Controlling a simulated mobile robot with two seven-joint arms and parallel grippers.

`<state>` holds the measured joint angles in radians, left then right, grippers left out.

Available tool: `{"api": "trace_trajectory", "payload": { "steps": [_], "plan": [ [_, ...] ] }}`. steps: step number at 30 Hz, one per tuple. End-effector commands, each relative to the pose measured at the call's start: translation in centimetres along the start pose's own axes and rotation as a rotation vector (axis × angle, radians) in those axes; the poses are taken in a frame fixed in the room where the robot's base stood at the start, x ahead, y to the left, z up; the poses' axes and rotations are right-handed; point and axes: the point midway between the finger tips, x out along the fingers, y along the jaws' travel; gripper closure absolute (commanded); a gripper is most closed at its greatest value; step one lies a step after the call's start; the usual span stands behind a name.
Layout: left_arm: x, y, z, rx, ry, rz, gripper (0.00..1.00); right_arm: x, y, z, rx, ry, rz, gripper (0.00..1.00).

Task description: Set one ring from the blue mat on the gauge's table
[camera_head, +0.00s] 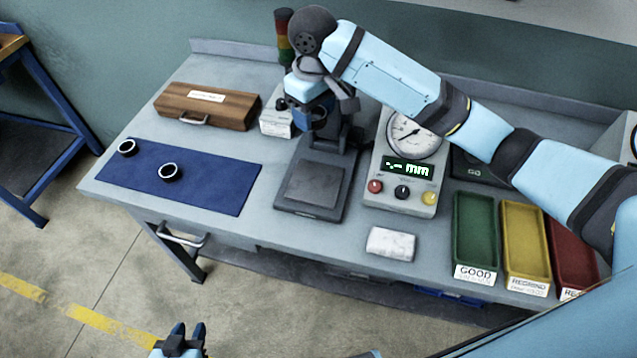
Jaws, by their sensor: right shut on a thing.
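Two dark rings with pale rims lie on the blue mat (225,187): one ring (127,147) near its left end, the other ring (168,171) near its middle. The gauge has a dial (414,134) above a display reading "-.-- mm". A dark flat square table (312,186) with a post behind it stands left of the dial; nothing lies on it. My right gripper (318,112) is shut on a small dark thing, apparently a ring, above the back of this table and mostly hidden. My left gripper (183,338) is open and empty at the bottom edge.
A wooden case (207,106) and a small white box (276,121) stand at the back. A white block (391,244) lies at the front. Green (475,233), yellow (525,240) and red (572,243) trays stand at the right. A signal lamp (284,38) rises behind.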

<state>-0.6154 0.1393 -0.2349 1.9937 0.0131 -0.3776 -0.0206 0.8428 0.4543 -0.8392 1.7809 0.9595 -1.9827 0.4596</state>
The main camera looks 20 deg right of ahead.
Motion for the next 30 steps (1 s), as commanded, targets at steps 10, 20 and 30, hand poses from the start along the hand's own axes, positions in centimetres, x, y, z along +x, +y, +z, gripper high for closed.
{"api": "trace_trajectory", "payload": {
  "steps": [10, 20, 30],
  "plan": [
    [-0.2, -0.1, -0.5, 0.001, 0.001, 0.000, 0.64, 6.6, 0.2, 0.2, 0.005, -0.005, 0.000, 0.72],
    [-0.4, -0.1, -0.8, 0.002, 0.002, -0.001, 0.64, 14.3, 0.2, 0.1, 0.004, -0.003, 0.001, 0.72],
    [-0.5, -0.1, -0.9, 0.002, 0.002, -0.002, 0.64, 17.4, 0.2, 0.1, 0.003, -0.002, 0.001, 0.72]
  ]
}}
